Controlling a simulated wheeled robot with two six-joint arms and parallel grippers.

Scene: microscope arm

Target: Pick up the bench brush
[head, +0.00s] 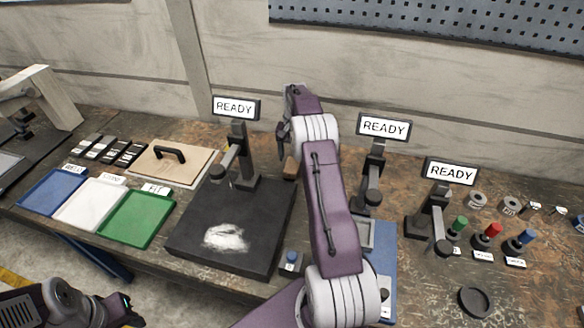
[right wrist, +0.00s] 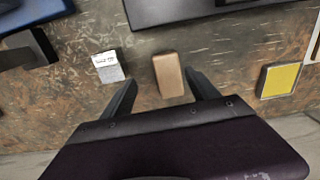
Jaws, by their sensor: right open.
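The bench brush shows as a small tan-brown block (right wrist: 168,75) lying on the worn bench in the right wrist view. In the head view, a bit of it (head: 291,167) shows behind the black platform, partly hidden by my right arm. My right gripper (right wrist: 160,78) is open, with one finger on each side of the brush in the picture and a gap to each. I cannot tell its height above the brush. In the head view, the right gripper (head: 286,135) is mostly hidden by its own arm. Part of my left arm shows at lower left; its jaws are not clear.
A black platform (head: 190,245) with white powder stands left of my right arm, with a READY stand (head: 237,135) behind it. Another READY stand (head: 375,160) is close on the right. The wall is behind.

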